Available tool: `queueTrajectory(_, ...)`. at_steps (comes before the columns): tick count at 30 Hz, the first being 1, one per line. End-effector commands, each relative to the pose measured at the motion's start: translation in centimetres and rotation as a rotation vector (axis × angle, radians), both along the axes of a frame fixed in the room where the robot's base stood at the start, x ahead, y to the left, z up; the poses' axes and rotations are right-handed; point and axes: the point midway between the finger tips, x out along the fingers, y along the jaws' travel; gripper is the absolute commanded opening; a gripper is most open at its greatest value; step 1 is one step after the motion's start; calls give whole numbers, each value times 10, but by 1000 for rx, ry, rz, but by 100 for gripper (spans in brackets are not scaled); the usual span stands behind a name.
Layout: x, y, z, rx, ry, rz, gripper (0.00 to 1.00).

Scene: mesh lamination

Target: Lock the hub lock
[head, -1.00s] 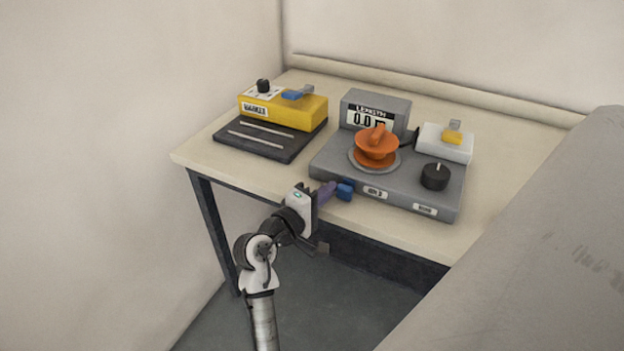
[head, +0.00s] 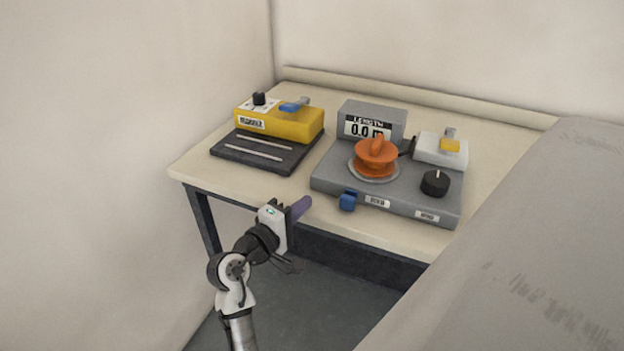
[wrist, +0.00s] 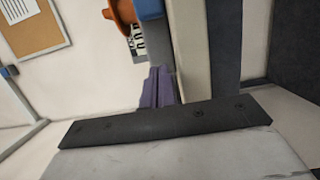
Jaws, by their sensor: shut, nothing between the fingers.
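The grey measuring unit (head: 335,182) stands on the table. An orange hub (head: 376,164) with a raised winged knob (head: 377,146) sits on its round plate. A blue block (head: 348,201) sticks out of the unit's front edge. The labels are too blurred to show which part is the hub lock. My gripper (head: 303,207), with purple fingers, is shut and empty, left of the blue block and apart from it, at the table's front edge. In the wrist view, the purple fingers (wrist: 158,88) point toward the table edge, with part of the blue block (wrist: 150,9) and orange hub (wrist: 119,14) above.
A yellow box (head: 279,126) with a blue lever stands behind a dark slotted plate (head: 240,155). Bare tabletop (head: 305,176) lies between them. A large grey surface (head: 500,270) fills the lower right.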

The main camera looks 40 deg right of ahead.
Motion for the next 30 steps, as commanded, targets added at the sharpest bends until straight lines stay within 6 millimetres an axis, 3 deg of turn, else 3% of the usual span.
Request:
queueTrajectory(3, -3, 28, -2, -1, -1, 4, 0)
queueTrajectory(10, -8, 60, -1, 0, 0, 2, 0)
queueTrajectory(30, -10, 66, 0, -1, -1, -1, 0)
